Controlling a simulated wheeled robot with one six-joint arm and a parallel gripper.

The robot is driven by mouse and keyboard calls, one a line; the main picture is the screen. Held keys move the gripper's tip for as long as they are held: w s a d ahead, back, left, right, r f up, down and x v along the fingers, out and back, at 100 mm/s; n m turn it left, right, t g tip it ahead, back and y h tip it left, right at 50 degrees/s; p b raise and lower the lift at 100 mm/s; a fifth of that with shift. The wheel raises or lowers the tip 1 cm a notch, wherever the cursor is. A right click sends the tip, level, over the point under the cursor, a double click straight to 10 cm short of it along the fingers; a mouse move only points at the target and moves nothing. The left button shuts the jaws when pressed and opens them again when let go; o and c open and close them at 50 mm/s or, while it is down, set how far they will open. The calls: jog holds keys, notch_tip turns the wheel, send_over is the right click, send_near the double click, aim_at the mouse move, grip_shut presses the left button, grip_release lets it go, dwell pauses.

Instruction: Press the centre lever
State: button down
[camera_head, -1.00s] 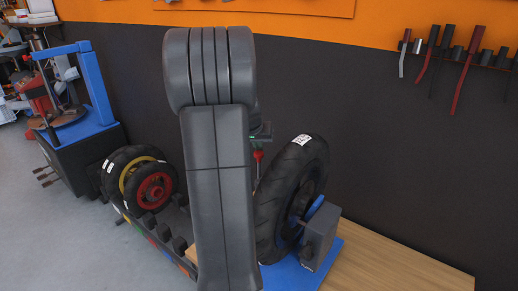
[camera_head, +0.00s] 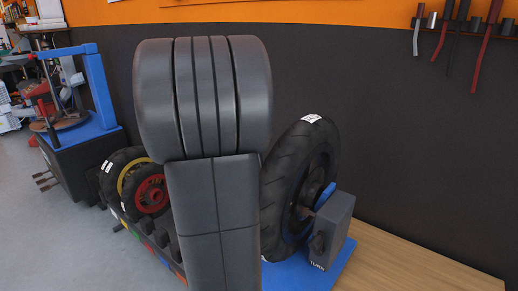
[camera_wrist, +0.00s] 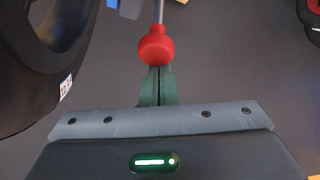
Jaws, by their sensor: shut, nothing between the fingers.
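A lever-like grey rod (camera_wrist: 159,12) with a red knob (camera_wrist: 155,45) shows in the wrist view, straight ahead of my gripper (camera_wrist: 157,75). The green fingers are shut and empty. Their tips lie right at the knob's near side in the picture; I cannot tell whether they touch it. In the head view my arm hides the gripper and the red knob. Three short dark levers (camera_head: 46,183) stick out low on the front of the blue and black tyre machine at the left. I cannot tell which lever is the centre one of the task.
A large tyre (camera_head: 296,190) stands on a blue and grey balancer (camera_head: 334,232) right of my arm; it also shows close at the left in the wrist view (camera_wrist: 40,60). Smaller wheels (camera_head: 150,190) stand in a rack at the left. Tools hang on the dark wall.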

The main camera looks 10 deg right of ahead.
jog(key=s+a+f+t+h+b, duration=0.3)
jog(key=s+a+f+t+b, duration=0.1)
jog(key=b, duration=2.1)
jog(key=shift+s+a+f+b, duration=0.4)
jog(key=shift+s+a+f, duration=0.35)
jog(key=shift+s+a, duration=0.35)
jog(key=shift+f+h, duration=0.25)
jog(key=shift+h, duration=0.05)
notch_tip(320, 180, up, 4)
jog(key=w+p, duration=0.2)
jog(key=p, duration=0.1)
jog(key=f+v, duration=0.1)
jog(key=v, duration=0.8)
jog(key=shift+s+a+f, duration=0.2)
jog(key=shift+s+a, duration=0.2)
jog(key=shift+a, duration=0.25)
